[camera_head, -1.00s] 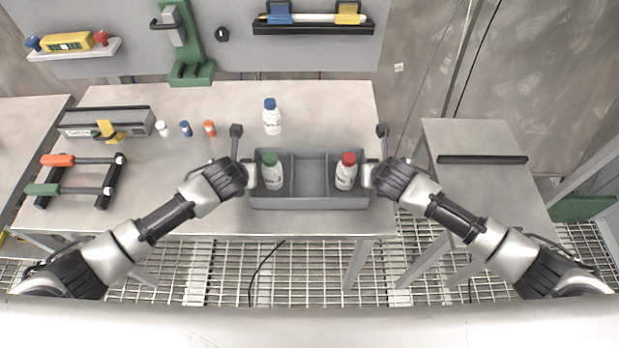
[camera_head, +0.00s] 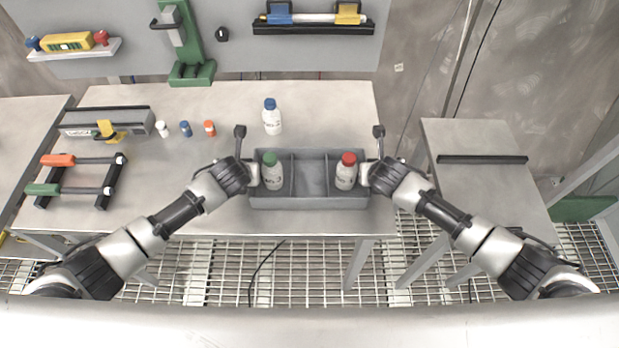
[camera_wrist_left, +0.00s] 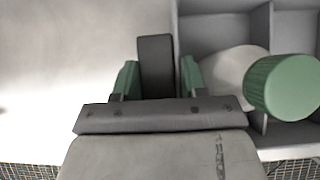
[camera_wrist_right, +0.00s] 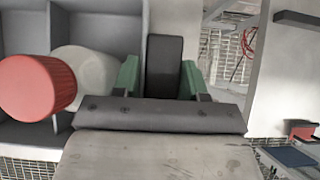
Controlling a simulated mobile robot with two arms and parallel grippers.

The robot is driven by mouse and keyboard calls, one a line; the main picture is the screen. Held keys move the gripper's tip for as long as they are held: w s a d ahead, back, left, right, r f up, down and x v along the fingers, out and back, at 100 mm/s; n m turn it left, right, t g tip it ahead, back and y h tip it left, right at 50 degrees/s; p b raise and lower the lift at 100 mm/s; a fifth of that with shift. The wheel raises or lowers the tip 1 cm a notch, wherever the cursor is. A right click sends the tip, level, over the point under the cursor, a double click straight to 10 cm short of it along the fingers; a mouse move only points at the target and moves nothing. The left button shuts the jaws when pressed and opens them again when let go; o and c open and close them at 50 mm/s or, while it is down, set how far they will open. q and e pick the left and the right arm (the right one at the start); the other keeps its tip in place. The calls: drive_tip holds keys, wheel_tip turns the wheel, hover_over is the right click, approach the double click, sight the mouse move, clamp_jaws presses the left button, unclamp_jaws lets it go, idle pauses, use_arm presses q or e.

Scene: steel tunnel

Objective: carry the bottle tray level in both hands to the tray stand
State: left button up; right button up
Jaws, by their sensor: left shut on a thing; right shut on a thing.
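The grey bottle tray (camera_head: 310,201) is at the front of the middle workbench. A green-capped white bottle (camera_head: 272,176) stands in its left compartment and a red-capped white bottle (camera_head: 346,176) in its right one; the middle one looks empty. My left gripper (camera_head: 251,172) is at the tray's left end. In the left wrist view its green fingers lie either side of a dark handle (camera_wrist_left: 156,62). My right gripper (camera_head: 366,172) is at the right end, its fingers either side of another dark handle (camera_wrist_right: 164,62). The tray looks level; I cannot tell whether it touches the bench.
A side table (camera_head: 480,143) with a dark bar (camera_head: 482,160) stands right, across a gap from the workbench (camera_head: 225,100). A blue-capped bottle (camera_head: 272,120) stands behind the tray. Several small bottles and a rack with orange and green handles (camera_head: 75,180) are left.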

use_arm(q)
drive_tip(key=shift+r, duration=0.25)
use_arm(e)
drive_tip(key=shift+r, duration=0.25)
